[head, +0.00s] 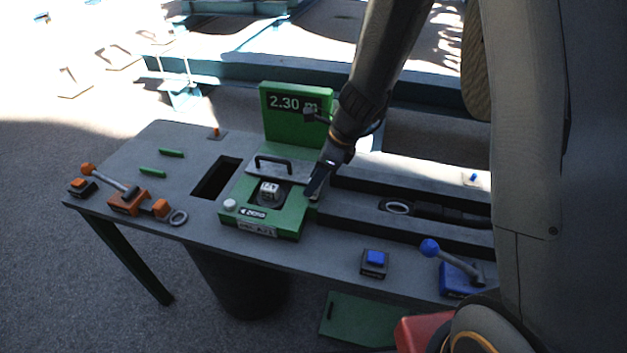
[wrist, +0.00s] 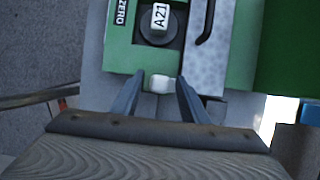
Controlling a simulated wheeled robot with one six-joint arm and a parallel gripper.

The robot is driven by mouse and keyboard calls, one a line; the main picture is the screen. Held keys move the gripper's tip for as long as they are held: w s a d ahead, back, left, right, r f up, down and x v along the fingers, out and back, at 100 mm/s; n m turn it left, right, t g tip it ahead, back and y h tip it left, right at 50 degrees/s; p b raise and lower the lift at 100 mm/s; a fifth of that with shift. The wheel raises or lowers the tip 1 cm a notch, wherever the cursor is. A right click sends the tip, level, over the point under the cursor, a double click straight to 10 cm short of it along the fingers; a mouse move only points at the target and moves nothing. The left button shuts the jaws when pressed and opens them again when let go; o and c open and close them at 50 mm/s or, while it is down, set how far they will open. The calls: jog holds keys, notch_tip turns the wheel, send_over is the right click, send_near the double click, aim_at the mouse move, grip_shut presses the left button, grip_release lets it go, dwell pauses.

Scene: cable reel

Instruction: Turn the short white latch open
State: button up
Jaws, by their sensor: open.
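The short white latch (wrist: 159,83) sits at the edge of the green measuring unit (head: 284,228) in the wrist view. My gripper (wrist: 160,80) is open, with one dark finger on each side of the latch. I cannot tell whether either finger touches it. In the head view, my gripper (head: 316,184) is at the right side of the green unit and hides most of the latch there.
The unit carries a "2.30 m" display (head: 283,103), a black handle (head: 273,160), an A21 block (head: 269,188) and a white ZERO button (head: 230,204). An orange lever (head: 128,200) stands left, a blue lever (head: 458,272) right. A rectangular opening (head: 216,178) lies left of the unit.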

jog(key=shift+a+f, duration=0.15)
jog(key=shift+f, duration=0.2)
grip_shut()
